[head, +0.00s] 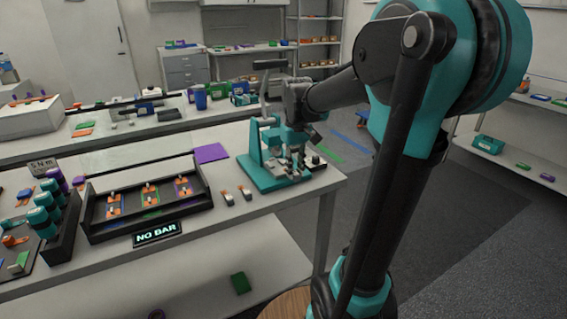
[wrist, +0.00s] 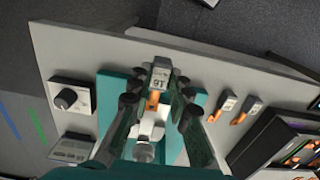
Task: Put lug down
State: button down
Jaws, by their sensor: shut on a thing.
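My gripper (wrist: 161,88) is shut on a lug (wrist: 158,79) with a grey, marked body and an orange end, seen in the wrist view between the two dark fingers. In that view it lies over the far edge of the teal press base (wrist: 108,98). I cannot tell whether the lug touches anything below. In the head view my gripper (head: 297,143) is at the teal lever press (head: 262,171), and the held lug is hard to make out. Two similar lugs, one (wrist: 223,105) and another (wrist: 245,110), lie side by side on the table, apart from the gripper.
The grey table (head: 215,225) has bare room in front of the press and lugs. A dark tray (head: 100,235) with several coloured pieces stands left, behind a "NO BAR" sign (head: 157,233). A purple mat (head: 210,153) lies behind. A knob box (wrist: 72,94) is beside the press.

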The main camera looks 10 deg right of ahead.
aim_at(283, 172)
jog(key=w, duration=0.1)
jog(key=w+a, duration=0.1)
jog(key=w, duration=0.2)
jog(key=shift+w+a, duration=0.25)
jog(key=w, duration=0.1)
jog(key=w+a, duration=0.1)
jog(key=w, duration=0.1)
jog(key=shift+f, duration=0.75)
jog(key=shift+f, duration=0.15)
jog(key=c, duration=1.4)
grip_release()
